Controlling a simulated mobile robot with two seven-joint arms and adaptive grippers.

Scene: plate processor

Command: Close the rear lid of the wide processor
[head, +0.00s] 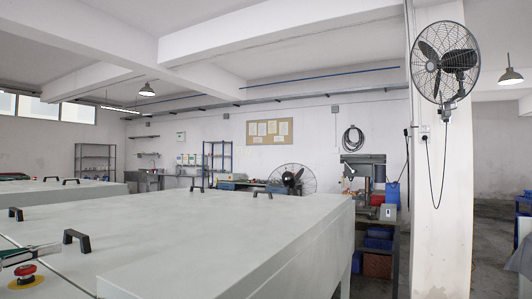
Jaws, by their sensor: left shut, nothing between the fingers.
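The wide processor (185,236) is a long white machine that fills the lower left and middle of the head view. Its top shows broad flat panels. Two black handles, a nearer one (77,240) and another (15,214), stand at the left. No panel is seen standing up; I cannot tell which is the rear lid. My left gripper (55,248) reaches in at the lower left edge, shut and empty, just above a red emergency button (25,271). My right gripper is out of view.
A second white machine (100,192) with black handles stands behind at the left. A pillar (438,200) with a wall fan (444,62) stands at the right. A drill press (362,172) and a bench with blue bins (378,238) lie beyond the processor. Open floor (492,245) shows far right.

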